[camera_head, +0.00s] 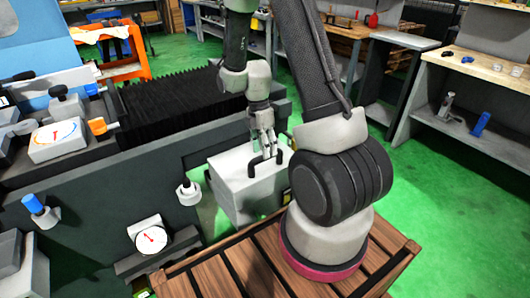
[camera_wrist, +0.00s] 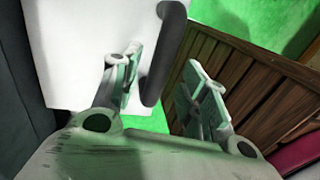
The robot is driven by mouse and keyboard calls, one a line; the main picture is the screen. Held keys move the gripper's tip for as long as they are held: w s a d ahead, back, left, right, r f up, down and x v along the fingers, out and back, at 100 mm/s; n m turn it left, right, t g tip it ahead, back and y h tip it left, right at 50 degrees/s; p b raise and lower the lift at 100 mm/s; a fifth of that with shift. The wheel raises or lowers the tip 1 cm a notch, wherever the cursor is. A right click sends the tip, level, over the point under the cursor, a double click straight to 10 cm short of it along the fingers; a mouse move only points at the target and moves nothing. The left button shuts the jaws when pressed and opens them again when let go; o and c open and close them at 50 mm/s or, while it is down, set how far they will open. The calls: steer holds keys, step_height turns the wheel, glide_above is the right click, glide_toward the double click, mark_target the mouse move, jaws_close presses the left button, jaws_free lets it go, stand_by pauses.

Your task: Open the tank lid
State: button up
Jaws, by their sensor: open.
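The tank is a pale grey box (camera_head: 238,206) beside the machine's dark side, with a light lid (camera_head: 232,164) on top that looks closed. A black bar handle (camera_head: 266,161) stands on the lid near its right side. My gripper (camera_head: 263,147) is open, pointing down at this handle. In the wrist view, the white lid (camera_wrist: 75,50) fills the upper left and the dark handle (camera_wrist: 165,50) lies in the gap between the fingers of my gripper (camera_wrist: 168,86). Neither finger clearly grips it. Whether a finger touches it I cannot tell.
The dark grinder body (camera_head: 110,190) with a gauge (camera_head: 151,238) and knobs stands left of the tank. Black bellows (camera_head: 175,100) lie behind. My base's wooden slatted deck (camera_head: 235,270) is close in front. Workbenches (camera_head: 480,70) stand at the right, with green floor (camera_head: 440,200) between.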

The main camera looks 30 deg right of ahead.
steer(key=shift+s+f, duration=0.2)
steer(key=shift+f, duration=0.8)
jaws_close()
steer(key=shift+r, duration=0.1)
